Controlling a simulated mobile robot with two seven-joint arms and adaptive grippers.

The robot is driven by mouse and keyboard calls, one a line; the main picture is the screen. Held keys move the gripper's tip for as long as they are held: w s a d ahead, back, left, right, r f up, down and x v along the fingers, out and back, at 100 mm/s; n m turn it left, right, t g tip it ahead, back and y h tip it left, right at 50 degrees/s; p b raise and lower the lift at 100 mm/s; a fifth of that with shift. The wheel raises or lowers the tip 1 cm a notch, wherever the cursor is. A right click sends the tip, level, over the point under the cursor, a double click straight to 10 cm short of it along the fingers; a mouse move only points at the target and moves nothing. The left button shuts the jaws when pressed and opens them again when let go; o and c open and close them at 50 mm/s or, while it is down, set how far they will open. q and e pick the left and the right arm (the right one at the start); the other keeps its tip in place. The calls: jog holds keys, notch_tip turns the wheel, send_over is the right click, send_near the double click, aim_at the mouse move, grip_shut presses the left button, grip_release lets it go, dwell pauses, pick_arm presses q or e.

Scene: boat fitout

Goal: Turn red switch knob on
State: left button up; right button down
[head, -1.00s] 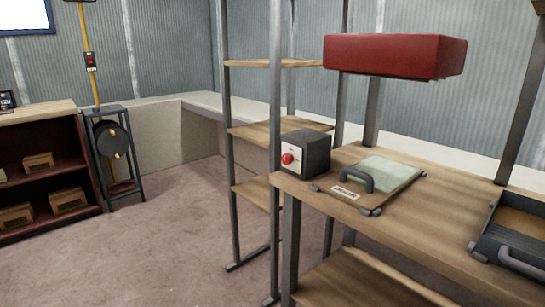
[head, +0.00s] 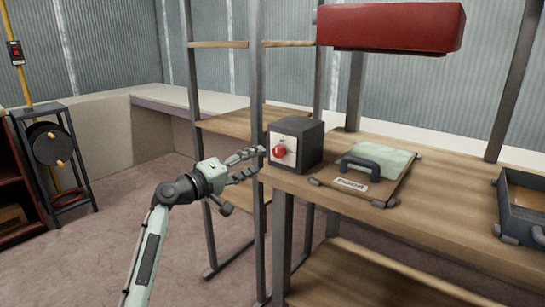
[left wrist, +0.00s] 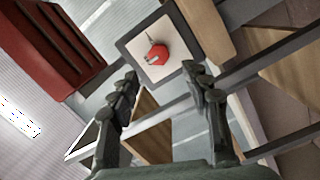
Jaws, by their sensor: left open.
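The red switch knob (head: 279,151) sits on the pale front plate of a dark box (head: 308,141) at the left end of the wooden bench. My left gripper (head: 251,164) is just left of the box, its fingers pointing toward the knob, apart from it as far as I can tell. In the left wrist view the knob (left wrist: 157,54) shows beyond and between the open fingers of the gripper (left wrist: 163,88), and nothing is between them. My right gripper is not in view.
A clamp board with a dark handle (head: 374,163) lies right of the box. A dark tray (head: 521,229) stands farther right. A red hood (head: 390,27) hangs above the bench. A grey shelf post (head: 257,100) rises close to my left gripper.

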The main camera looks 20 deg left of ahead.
aim_at(276, 153)
pick_arm(q)
jog(key=x, duration=0.7)
jog(key=shift+w+d+p, duration=0.1)
jog(key=shift+d+p, duration=0.1)
jog(key=shift+p, duration=0.1)
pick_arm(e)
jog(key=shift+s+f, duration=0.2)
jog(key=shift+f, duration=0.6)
pick_arm(q)
grip_shut()
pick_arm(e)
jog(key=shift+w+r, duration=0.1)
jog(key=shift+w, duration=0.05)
